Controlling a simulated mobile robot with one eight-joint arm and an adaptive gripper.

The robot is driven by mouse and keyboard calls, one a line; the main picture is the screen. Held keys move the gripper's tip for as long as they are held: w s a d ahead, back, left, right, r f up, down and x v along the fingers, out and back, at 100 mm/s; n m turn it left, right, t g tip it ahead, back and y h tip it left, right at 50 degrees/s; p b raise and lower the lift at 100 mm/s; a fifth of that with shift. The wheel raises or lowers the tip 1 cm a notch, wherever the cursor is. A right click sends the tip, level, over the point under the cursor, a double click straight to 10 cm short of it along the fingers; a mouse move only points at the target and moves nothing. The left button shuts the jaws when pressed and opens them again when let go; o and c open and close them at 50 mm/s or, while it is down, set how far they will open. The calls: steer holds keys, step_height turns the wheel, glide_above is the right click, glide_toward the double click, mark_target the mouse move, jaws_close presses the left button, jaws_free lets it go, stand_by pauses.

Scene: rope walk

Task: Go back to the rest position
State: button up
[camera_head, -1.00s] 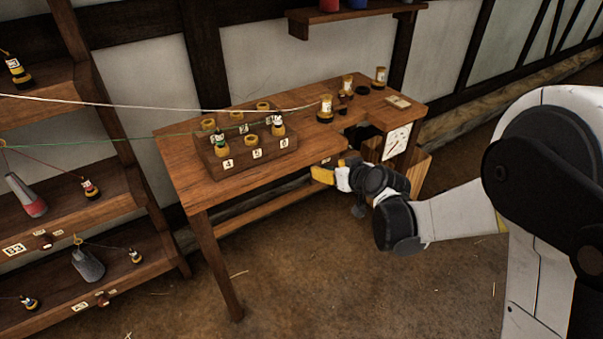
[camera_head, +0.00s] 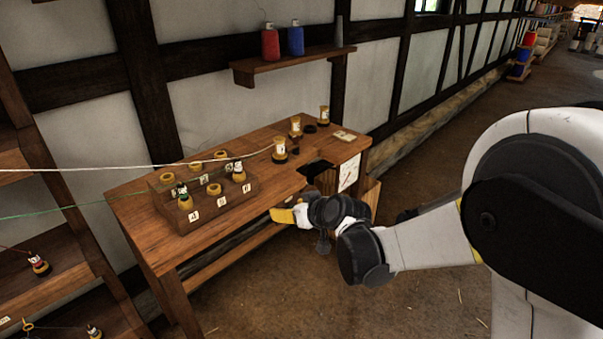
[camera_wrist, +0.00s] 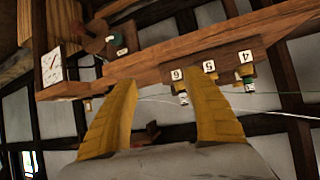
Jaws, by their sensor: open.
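My gripper (camera_head: 279,215) is at the front edge of the wooden bench (camera_head: 140,215), low beside the rack in the head view. In the wrist view its two yellow fingers (camera_wrist: 162,110) stand wide apart with nothing between them. My arm reaches in from the right and is bent. The wrist view is tilted and shows the bench edge and the numbered rack beyond the fingers.
The numbered rack (camera_head: 217,209) holds several bobbins on the bench. More bobbins (camera_head: 279,150) stand near the back, with a dial (camera_head: 349,173) at the right end. A pale line and a green line run left from the bench. Shelves stand at left; the floor (camera_head: 400,305) in front is open.

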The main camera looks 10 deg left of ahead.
steer(key=s+d+r+m+h, duration=0.2)
steer(key=s+d+r, duration=0.2)
steer(key=s+d, duration=0.3)
steer(key=s+d+r+m+h, duration=0.1)
steer(key=s+d+r, duration=0.3)
steer(key=d, duration=0.4)
steer(key=s+d+f+m+g+h, duration=0.1)
steer(key=s+d+m+h, duration=0.3)
steer(key=s+d, duration=0.9)
steer(key=s, duration=0.4)
steer(key=shift+s+d+f+g, duration=0.35)
steer(key=shift+d+f+g, duration=0.05)
